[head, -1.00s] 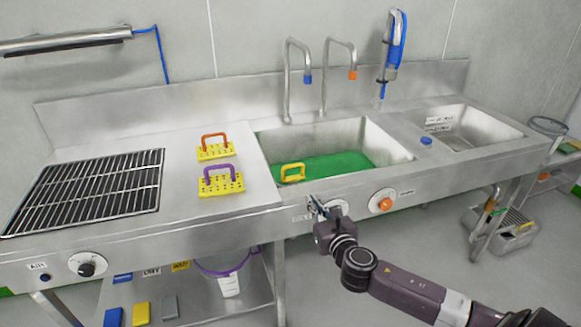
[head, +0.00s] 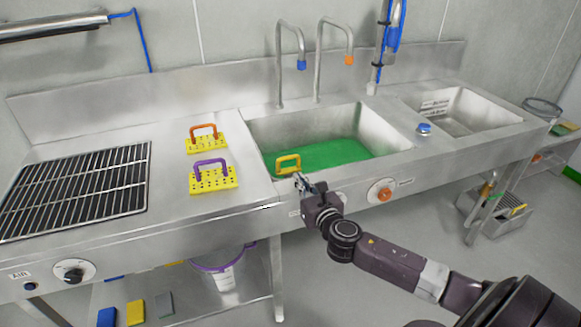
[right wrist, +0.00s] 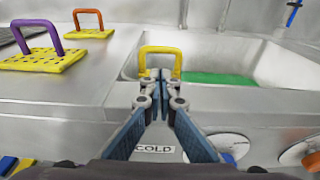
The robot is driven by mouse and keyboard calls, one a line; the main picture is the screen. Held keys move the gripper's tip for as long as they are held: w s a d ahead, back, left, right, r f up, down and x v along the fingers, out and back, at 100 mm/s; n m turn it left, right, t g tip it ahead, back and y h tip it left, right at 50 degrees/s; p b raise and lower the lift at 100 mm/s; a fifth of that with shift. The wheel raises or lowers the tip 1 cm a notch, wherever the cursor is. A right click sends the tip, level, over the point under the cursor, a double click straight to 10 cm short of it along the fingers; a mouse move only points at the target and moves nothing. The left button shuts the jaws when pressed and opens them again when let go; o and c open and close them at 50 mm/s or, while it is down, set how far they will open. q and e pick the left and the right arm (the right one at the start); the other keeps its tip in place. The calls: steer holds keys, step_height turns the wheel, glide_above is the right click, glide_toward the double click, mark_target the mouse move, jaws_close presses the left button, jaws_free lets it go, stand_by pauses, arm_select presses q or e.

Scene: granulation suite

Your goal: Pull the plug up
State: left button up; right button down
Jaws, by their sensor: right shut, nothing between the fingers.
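A yellow loop handle (head: 289,160) stands at the left front corner of the large sink (head: 384,125), which holds green liquid (head: 335,156). What is under the handle is hidden. My right gripper (head: 299,180) is at the sink's front rim, just below the handle in the head view. In the right wrist view the right gripper's fingertips (right wrist: 160,78) are together and empty. The yellow handle (right wrist: 161,49) shows behind them there, its arch above the tips. The handle is not between the fingers. My left gripper is not in view.
Yellow perforated blocks with a purple handle (head: 211,163) and an orange handle (head: 204,131) sit left of the sink. Two taps (head: 279,70) stand behind it. An orange dial (head: 382,191) is on the front panel.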

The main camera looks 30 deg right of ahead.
steer(key=x, duration=0.6)
steer(key=shift+w, duration=0.3)
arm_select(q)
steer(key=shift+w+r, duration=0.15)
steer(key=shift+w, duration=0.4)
arm_select(e)
steer(key=shift+x, duration=0.8)
arm_select(q)
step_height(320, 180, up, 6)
steer(key=p, duration=0.5)
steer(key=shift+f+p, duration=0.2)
steer(key=shift+p, duration=0.15)
arm_select(e)
step_height(320, 180, up, 5)
glide_above(292, 169)
steer(key=s+a, duration=0.2)
steer(key=shift+w+d+r, duration=0.1)
steer(key=shift+w+d, duration=0.15)
steer(key=shift+r, duration=0.1)
